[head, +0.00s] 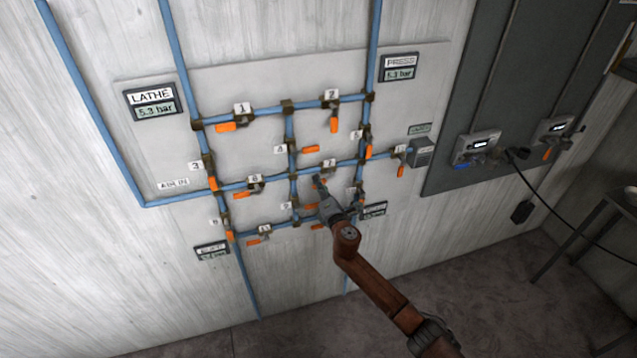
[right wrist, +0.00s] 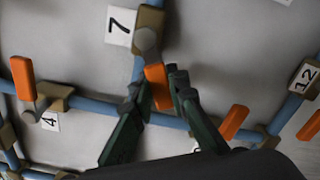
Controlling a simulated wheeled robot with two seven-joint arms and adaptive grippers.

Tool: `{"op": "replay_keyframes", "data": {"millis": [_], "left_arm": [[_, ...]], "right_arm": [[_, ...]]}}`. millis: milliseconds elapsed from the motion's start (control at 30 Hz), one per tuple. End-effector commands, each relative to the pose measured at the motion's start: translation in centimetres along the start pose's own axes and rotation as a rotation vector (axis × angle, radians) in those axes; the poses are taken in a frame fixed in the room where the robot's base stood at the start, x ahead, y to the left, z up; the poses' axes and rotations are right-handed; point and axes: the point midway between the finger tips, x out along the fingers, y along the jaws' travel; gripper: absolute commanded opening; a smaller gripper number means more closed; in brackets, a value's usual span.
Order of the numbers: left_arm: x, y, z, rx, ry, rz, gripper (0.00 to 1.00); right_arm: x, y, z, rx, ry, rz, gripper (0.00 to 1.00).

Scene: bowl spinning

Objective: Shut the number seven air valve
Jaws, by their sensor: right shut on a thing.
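The number 7 valve has a white label (head: 329,163) on the middle horizontal pipe in the head view. In the right wrist view the 7 label (right wrist: 120,25) stands beside the brown valve body (right wrist: 150,18), and the valve's orange handle (right wrist: 157,88) runs from the pivot at a slant close to the pipe's line. My right gripper (head: 321,184) is at this handle. In the right wrist view its dark fingers (right wrist: 162,92) are on either side of the handle's end, shut on it. My left gripper is in neither view.
Blue pipes with several other orange-handled valves surround it. The number 4 valve's handle (right wrist: 22,78) and another orange handle (right wrist: 234,122) are close by. LATHE (head: 152,100) and PRESS (head: 400,68) displays read 5.3 bar.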

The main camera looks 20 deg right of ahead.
Motion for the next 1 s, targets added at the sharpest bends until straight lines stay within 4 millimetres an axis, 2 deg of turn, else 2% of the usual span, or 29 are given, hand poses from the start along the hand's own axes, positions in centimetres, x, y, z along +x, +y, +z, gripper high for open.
{"op": "replay_keyframes", "data": {"millis": [400,1000], "left_arm": [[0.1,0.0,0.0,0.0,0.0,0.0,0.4],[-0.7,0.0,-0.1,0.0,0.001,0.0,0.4]], "right_arm": [[0.0,-2.2,0.5,-0.401,0.001,-0.003,0.0],[-0.1,-4.3,2.0,-0.912,0.002,-0.003,0.0]]}}
